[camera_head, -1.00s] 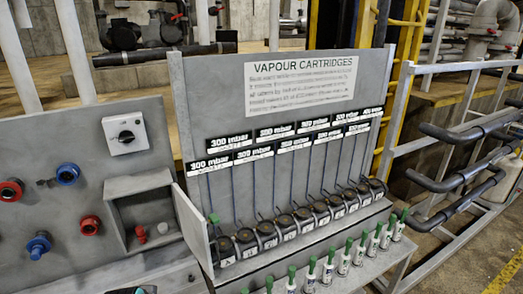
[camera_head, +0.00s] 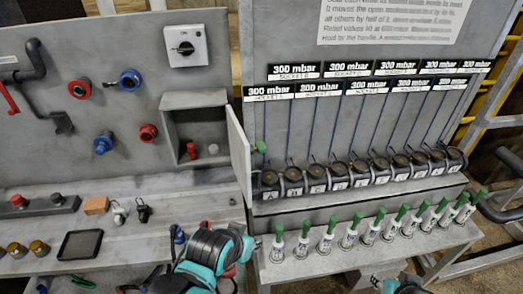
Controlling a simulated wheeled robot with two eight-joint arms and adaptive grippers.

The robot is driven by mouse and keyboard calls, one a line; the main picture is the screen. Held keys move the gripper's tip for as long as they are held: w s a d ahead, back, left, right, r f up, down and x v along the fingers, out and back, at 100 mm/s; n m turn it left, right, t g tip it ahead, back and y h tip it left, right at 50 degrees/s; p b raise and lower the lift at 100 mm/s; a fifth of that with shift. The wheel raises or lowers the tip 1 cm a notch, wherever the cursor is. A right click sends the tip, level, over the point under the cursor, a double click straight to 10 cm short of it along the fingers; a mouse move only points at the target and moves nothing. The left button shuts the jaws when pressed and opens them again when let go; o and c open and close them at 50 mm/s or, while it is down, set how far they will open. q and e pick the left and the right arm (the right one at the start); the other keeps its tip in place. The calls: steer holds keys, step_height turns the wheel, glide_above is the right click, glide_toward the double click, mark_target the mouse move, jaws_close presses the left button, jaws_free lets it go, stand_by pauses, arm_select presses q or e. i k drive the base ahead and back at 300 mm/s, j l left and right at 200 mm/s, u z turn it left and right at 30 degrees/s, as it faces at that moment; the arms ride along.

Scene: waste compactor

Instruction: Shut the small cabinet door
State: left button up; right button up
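The small cabinet (camera_head: 168,125) is a grey open-fronted box on the grey panel, left of the vapour cartridge rack. Its door (camera_head: 238,152) looks like the thin, light grey plate at its right side. The door stands open, swung out toward me and seen nearly edge-on. Another teal part of mine barely shows at the bottom right. No fingertips of either gripper can be made out.
A row of dark cartridges (camera_head: 340,176) and a shelf of green-topped bottles (camera_head: 325,241) stand right of the door. Red and blue knobs (camera_head: 130,80) are on the panel at left. The bench below holds a dark tray (camera_head: 80,244) and an orange block (camera_head: 96,205).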

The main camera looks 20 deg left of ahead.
mark_target(241, 151)
steer(key=i+l+u, duration=0.2)
steer(key=l, duration=0.15)
steer(key=i+l+u, duration=0.2)
steer(key=l, duration=0.15)
steer(key=i+l+u, duration=0.15)
steer(key=l, duration=0.2)
steer(key=i+l+u, duration=0.2)
steer(key=l, duration=0.2)
steer(key=u, duration=1.2)
steer(key=k+l+u, duration=0.2)
steer(key=i+j, duration=0.05)
